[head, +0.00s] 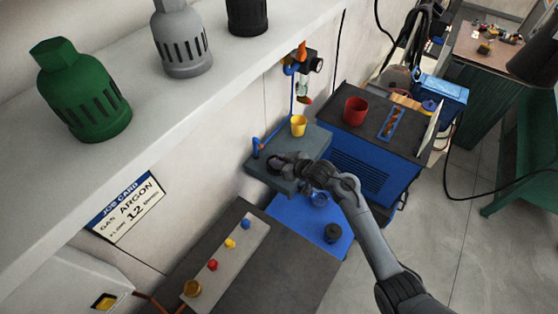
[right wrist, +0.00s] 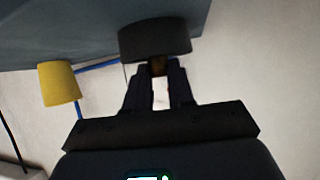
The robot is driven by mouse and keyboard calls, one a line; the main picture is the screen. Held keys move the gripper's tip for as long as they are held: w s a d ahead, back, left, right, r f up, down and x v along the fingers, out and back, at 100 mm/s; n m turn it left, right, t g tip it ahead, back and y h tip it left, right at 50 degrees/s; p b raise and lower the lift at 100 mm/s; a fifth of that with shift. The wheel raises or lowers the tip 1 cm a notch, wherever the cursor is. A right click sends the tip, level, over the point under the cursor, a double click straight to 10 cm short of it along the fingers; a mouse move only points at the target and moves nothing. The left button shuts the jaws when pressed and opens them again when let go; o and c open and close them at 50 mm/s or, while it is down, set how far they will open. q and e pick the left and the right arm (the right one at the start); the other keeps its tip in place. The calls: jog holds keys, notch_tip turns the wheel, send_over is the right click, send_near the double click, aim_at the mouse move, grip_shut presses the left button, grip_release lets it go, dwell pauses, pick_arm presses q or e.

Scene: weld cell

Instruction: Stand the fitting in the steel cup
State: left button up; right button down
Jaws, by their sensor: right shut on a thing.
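My right gripper (head: 283,165) is over the grey ledge against the wall. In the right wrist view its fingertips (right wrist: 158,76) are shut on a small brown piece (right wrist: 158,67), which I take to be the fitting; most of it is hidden. A short, wide dark cylinder (right wrist: 155,38) stands on the ledge just beyond the fingertips, and the brown piece meets its near edge. It may be the steel cup; I cannot tell how deep the piece sits in it. My left gripper is not in view.
A yellow cup (head: 298,125) stands near, on the grey ledge (head: 318,140). A blue mat (head: 290,217) holds a bluish cup (head: 320,198) and a black cylinder (head: 333,233). A red cup (head: 355,110) stands on the blue cabinet (head: 360,172). A strip with coloured knobs (head: 230,258) lies in front.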

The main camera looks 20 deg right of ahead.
jog(key=shift+f, duration=0.15)
jog(key=c, duration=1)
grip_release()
